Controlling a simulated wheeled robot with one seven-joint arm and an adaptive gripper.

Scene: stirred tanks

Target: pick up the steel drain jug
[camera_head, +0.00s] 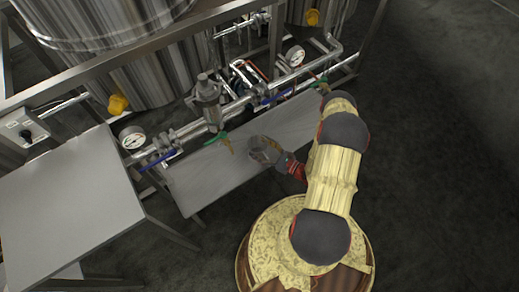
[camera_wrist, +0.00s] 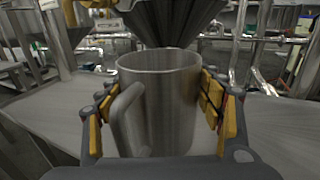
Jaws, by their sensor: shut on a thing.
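The steel drain jug (camera_wrist: 160,95) is a grey metal cylinder with an open top and a handle facing the wrist camera. In the wrist view it stands upright between the two yellow-padded fingers of my gripper (camera_wrist: 160,110), which is shut on it from both sides. In the head view the jug (camera_head: 265,150) shows small and dark at the end of my arm, over or on the low steel bench (camera_head: 230,155). My gripper (camera_head: 277,160) partly hides it there. I cannot tell whether the jug's base touches the bench.
Large steel tanks (camera_head: 155,65) stand behind the bench, with pipes, gauges (camera_head: 132,137) and a green-handled valve (camera_head: 216,138) close to the jug. A higher steel table (camera_head: 65,195) is at the left. The dark floor on the right is clear.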

